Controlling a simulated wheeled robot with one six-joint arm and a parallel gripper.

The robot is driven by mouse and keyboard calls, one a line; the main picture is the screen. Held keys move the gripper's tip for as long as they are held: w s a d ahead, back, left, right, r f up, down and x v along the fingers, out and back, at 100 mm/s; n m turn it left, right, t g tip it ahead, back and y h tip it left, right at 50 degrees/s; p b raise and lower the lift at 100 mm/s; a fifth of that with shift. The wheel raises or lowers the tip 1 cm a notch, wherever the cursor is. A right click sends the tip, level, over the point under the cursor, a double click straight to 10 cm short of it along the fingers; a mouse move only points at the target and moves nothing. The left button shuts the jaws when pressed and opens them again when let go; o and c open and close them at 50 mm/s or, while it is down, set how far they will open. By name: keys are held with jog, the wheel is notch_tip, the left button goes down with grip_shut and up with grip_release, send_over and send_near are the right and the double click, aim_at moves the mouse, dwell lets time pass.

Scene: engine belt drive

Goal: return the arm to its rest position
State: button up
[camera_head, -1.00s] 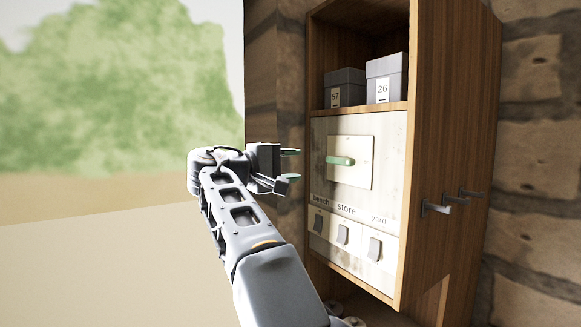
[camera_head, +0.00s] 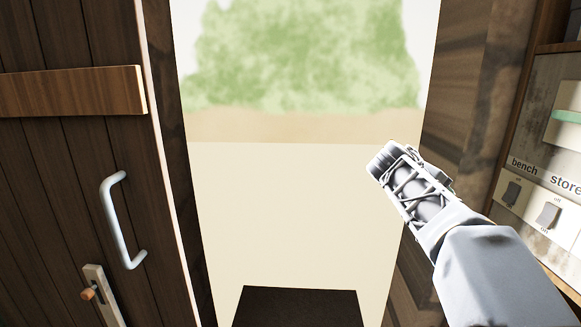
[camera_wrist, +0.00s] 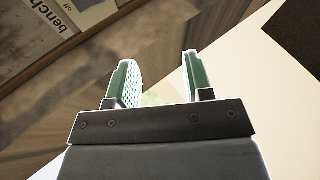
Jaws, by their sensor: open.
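My arm reaches up from the lower right in the head view, in front of the right side of a doorway. In that view the fingers of my gripper are hidden behind the wrist. In the wrist view my gripper (camera_wrist: 158,80) shows two green-padded fingers set apart, with nothing between them. Part of the switch panel (camera_wrist: 42,28), marked "bench", shows at the upper left there. The same panel (camera_head: 531,222) stands to the right of my arm in the head view, apart from it.
A plank door (camera_head: 60,150) with a white handle (camera_head: 117,222) and a latch (camera_head: 94,292) fills the left. The doorway opens onto pale ground (camera_head: 290,215), with a dark mat (camera_head: 298,308) at the bottom. A door post (camera_head: 470,110) stands close beside my arm.

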jog(key=s+a+f+m+y+p, duration=0.2)
jog(key=s+a+f+y, duration=0.8)
jog(key=s+a+f, duration=0.6)
notch_tip(320, 180, down, 4)
jog(key=shift+s+a+f+m+y, duration=0.1)
jog(key=shift+s+a+m+y, duration=0.3)
jog(key=shift+s, duration=0.7)
jog(key=shift+c, duration=0.4)
jog(key=shift+d, duration=0.15)
